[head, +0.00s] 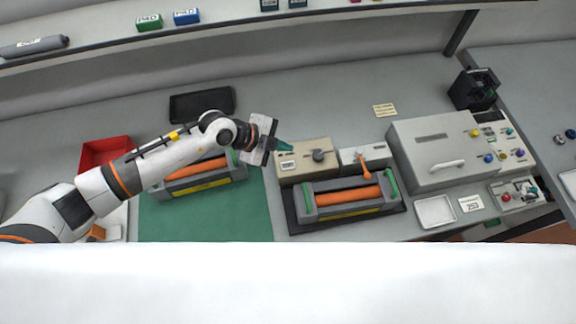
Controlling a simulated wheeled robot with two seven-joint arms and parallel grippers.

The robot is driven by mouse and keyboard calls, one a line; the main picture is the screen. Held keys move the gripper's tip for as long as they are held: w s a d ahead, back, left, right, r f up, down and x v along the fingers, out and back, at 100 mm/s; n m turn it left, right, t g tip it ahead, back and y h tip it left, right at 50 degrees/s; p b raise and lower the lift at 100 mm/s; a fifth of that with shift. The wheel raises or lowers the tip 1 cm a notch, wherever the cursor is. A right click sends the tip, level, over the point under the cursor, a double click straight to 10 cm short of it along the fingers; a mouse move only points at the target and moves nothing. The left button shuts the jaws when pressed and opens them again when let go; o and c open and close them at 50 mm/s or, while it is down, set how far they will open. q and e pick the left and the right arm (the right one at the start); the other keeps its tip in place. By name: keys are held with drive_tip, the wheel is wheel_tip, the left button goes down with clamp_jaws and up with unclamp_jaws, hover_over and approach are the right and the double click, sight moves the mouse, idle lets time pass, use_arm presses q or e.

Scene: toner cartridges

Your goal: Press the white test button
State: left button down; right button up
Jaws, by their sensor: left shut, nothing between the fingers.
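My left gripper (286,147) is shut and empty. Its teal fingertips are at the upper left corner of a beige box (328,149), and I cannot tell whether they touch it. The box carries a dark knob (319,156) and a small label (288,165). I cannot make out a white test button; the gripper may hide part of the box top. A toner cartridge with an orange roller (348,196) and green ends sits in a dark cradle (292,222) in front of the box. My right gripper is not in view.
A white unit with an orange lever (362,158) adjoins the beige box. A large grey machine (430,140) stands right. Another cartridge (195,180) lies on the green mat (235,218), partly behind my left arm. A red tray (100,150) stands left; a shelf (230,25) runs behind.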

use_arm(q)
drive_tip(key=b, duration=0.5)
hover_over(283, 167)
wheel_tip(283, 167, down, 5)
drive_tip(key=shift+r, duration=0.1)
drive_tip(key=shift+f, duration=0.4)
drive_tip(key=shift+d+f+b, duration=0.1)
drive_tip(key=shift+f+b, duration=0.45)
drive_tip(key=shift+f, duration=0.25)
drive_tip(key=shift+f, duration=0.15)
idle(0.5)
drive_tip(key=shift+f, duration=0.3)
